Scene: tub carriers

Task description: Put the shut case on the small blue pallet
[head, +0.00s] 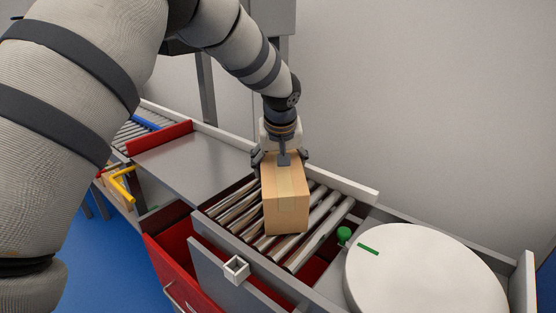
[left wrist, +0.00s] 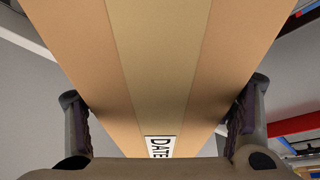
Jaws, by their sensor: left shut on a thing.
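The shut case is a tan cardboard box (head: 287,205) with a lighter tape strip along its top. My left gripper (head: 281,157) comes down on its far end and is shut on it, one finger on each side. In the left wrist view the case (left wrist: 158,60) fills the middle between the two fingers (left wrist: 160,125), and a label reading "DATE" shows near the gripper. The case is over the roller section; I cannot tell whether it touches the rollers. The small blue pallet is not clearly in view. My right gripper is not in view.
Metal rollers (head: 326,210) lie under and around the case. A round white turntable (head: 425,275) with a green mark is at the right, beside a green knob (head: 343,234). A flat grey plate (head: 195,161) with a red stop (head: 160,137) is at the left. A red bin (head: 172,258) stands below.

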